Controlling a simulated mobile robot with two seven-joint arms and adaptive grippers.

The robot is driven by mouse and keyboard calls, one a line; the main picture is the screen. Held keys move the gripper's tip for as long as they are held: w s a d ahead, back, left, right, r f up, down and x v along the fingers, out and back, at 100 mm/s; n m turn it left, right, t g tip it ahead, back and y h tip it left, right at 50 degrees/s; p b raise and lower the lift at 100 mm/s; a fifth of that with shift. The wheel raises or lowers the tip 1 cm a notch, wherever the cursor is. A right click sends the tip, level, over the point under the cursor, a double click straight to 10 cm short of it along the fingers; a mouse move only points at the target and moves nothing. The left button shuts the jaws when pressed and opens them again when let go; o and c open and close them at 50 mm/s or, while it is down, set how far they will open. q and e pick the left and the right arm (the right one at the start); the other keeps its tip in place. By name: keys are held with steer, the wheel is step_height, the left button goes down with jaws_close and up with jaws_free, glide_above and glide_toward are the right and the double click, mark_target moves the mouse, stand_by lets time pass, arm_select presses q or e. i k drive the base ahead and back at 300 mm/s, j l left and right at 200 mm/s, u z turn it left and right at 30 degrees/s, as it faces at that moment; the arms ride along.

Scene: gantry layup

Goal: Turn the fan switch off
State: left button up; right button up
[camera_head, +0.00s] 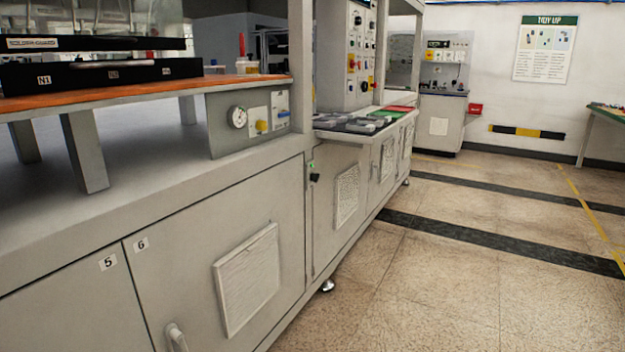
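No switch in view can be read as the fan switch. A grey control box (248,118) under the orange shelf has a round gauge (238,117), a yellow knob (262,126) and a small blue part. Farther along the bench, an upright control panel (345,55) carries several red, yellow and black switches. A small black knob (314,178) with a green spot above it is on the cabinet front. Labels near these are too small to read. Neither of my grippers shows in the head view.
A long grey cabinet bench (190,220) fills the left, with doors, vents and a handle (176,337). A shelf (365,131) with grey parts juts out. The tiled floor (450,270) at the right is open. A green-topped table (608,112) stands far right.

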mark_target(314, 177)
steer(key=i+l+u, duration=0.1)
steer(key=i+l, duration=0.15)
steer(key=i+l+u, duration=0.1)
steer(key=i+l, duration=0.15)
steer(key=l, duration=0.15)
steer(key=i+l+u, duration=0.1)
steer(key=l, duration=0.25)
steer(key=i+l+u, duration=0.1)
steer(key=i+l, duration=0.45)
steer(key=l, duration=0.2)
steer(key=i+l+u, duration=0.15)
steer(key=l, duration=0.25)
